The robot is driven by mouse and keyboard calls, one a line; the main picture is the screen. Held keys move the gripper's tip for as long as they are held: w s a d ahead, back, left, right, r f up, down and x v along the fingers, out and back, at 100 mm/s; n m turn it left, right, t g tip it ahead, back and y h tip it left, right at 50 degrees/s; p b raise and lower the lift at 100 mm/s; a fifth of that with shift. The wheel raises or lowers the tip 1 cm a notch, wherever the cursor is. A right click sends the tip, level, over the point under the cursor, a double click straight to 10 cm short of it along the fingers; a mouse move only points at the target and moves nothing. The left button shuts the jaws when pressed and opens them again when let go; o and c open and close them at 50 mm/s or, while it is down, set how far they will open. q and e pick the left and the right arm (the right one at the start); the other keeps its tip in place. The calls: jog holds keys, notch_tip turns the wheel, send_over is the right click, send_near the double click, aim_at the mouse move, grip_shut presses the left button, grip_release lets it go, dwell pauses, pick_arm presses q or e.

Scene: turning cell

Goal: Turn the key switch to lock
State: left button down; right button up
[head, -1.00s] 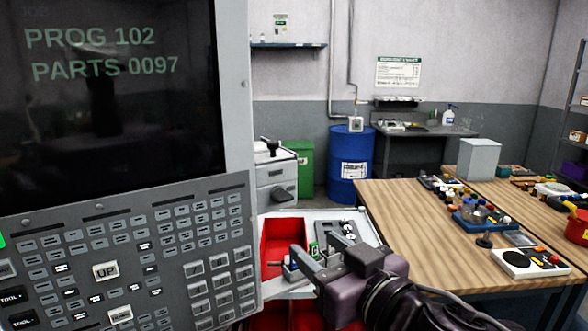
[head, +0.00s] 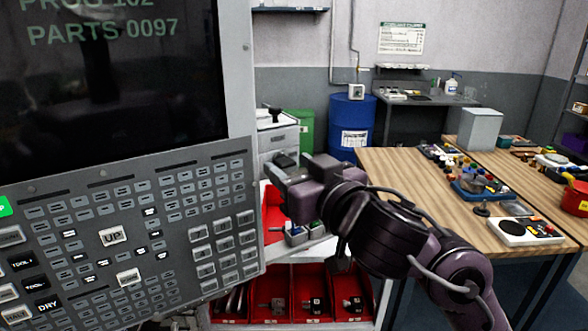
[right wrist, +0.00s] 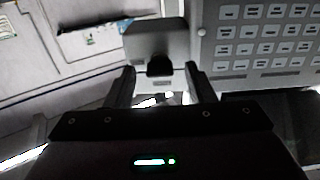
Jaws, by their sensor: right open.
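In the head view my right gripper (head: 280,168) is raised beside the right edge of the grey control panel (head: 125,230). In the right wrist view my right gripper (right wrist: 162,88) is open, its two dark fingers apart. Beyond and between the fingertips is a grey block (right wrist: 150,38) with a dark rounded piece (right wrist: 159,67) on it. I cannot tell whether this is the key switch, or whether the fingers touch it. The panel's keys (right wrist: 265,35) show at its right. No key switch is clearly recognisable in the head view. My left gripper is not in view.
Red bins (head: 272,303) with tools lie below my right arm. A wooden table (head: 400,175) with parts stands at the right. A blue drum (head: 352,120) and a green bin (head: 300,130) are at the back.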

jog(key=c, duration=1)
jog(key=shift+n, duration=0.3)
jog(key=n, duration=0.8)
jog(key=shift+f+b, duration=0.1)
jog(key=shift+b, duration=0.3)
jog(key=n+b, duration=0.1)
jog(key=n, duration=0.3)
jog(key=shift+n, duration=0.3)
jog(key=n+b, duration=0.1)
jog(key=n, duration=0.3)
jog(key=shift+n+b, duration=0.3)
jog(key=shift+b, duration=0.05)
